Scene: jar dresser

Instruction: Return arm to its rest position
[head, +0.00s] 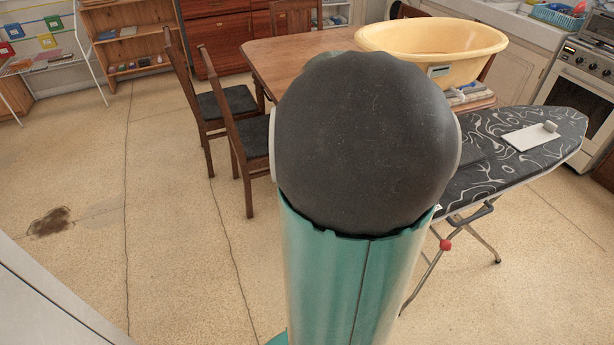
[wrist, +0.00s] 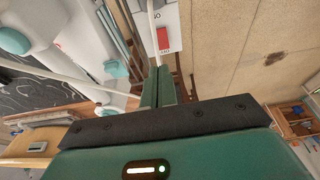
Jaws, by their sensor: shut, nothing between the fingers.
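My gripper (wrist: 156,74) shows in the wrist view, with its two green fingers side by side, shut and empty. The fingers point up the picture from the dark bar and green palm, and touch nothing that I can see. In the head view my arm, a large dark grey joint on a teal link, fills the middle and hides part of the table and floor. My gripper does not show in the head view. White and teal parts of my own body show at the upper left of the wrist view.
A wooden table (head: 285,52) with a yellow basin (head: 432,42) stands behind my arm, two chairs (head: 222,103) at its left. An ironing board (head: 505,165) stands close on the right, near a white stove (head: 575,90). The floor (head: 165,230) at left is clear, with a dark stain.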

